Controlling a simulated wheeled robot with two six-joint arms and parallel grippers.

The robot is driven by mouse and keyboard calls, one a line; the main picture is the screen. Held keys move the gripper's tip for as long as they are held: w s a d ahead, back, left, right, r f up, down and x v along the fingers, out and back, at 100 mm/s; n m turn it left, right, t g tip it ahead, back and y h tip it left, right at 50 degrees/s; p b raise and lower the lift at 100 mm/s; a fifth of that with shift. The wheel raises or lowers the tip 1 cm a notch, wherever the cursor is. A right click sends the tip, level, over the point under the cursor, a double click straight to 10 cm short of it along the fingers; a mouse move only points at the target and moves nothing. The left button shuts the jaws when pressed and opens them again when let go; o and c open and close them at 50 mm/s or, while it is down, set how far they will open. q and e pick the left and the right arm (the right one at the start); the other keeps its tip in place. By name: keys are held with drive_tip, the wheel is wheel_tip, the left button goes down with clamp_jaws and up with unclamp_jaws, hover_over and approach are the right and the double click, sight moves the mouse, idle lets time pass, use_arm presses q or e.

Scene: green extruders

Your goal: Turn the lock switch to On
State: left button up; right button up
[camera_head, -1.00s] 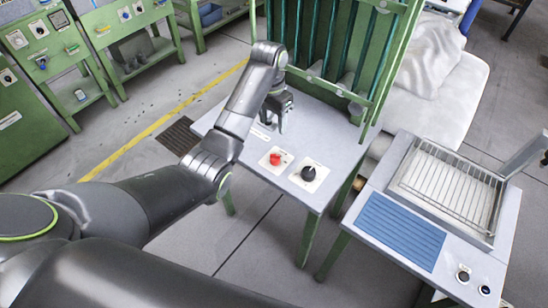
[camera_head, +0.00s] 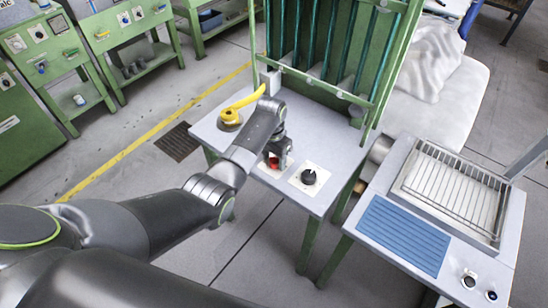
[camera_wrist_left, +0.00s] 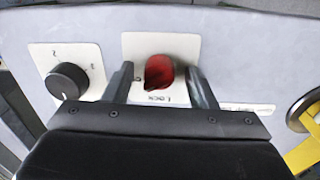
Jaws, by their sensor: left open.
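The red lock switch (camera_wrist_left: 158,72) sits on a white plate labelled "Lock" (camera_wrist_left: 180,45) in the left wrist view. In the head view the red switch (camera_head: 273,162) shows partly behind my left gripper (camera_head: 279,158). My left gripper also shows in the left wrist view (camera_wrist_left: 161,78), open, with one finger on each side of the red knob. I cannot tell whether the fingers touch the knob. My right gripper is not in view.
A black rotary knob (camera_head: 308,177) on its own white plate sits beside the lock switch; it also shows in the left wrist view (camera_wrist_left: 67,81). A yellow handle (camera_head: 245,102) stands on the table's left side. A separate station with a blue ribbed panel (camera_head: 400,233) stands at right.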

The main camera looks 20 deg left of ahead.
use_arm(q)
drive_tip(key=c, duration=1)
drive_tip(key=shift+o, duration=0.2)
drive_tip(key=shift+r+n+p, duration=0.25)
drive_tip(key=shift+n+p, duration=0.75)
drive_tip(key=shift+p, duration=0.2)
drive_tip(key=n+p, duration=0.2)
drive_tip(key=shift+n, duration=0.3)
drive_tip(key=n+p, duration=0.2)
drive_tip(key=n, duration=0.1)
drive_tip(key=shift+n, duration=0.3)
drive_tip(key=shift+w+f+n+t+p, duration=0.15)
drive_tip(key=shift+n+p, duration=0.25)
drive_tip(key=shift+n, duration=0.55)
drive_tip(key=shift+s+n+t+p, duration=0.15)
drive_tip(key=shift+n+p, duration=0.2)
drive_tip(key=shift+n, duration=0.6)
drive_tip(key=shift+w, duration=0.1)
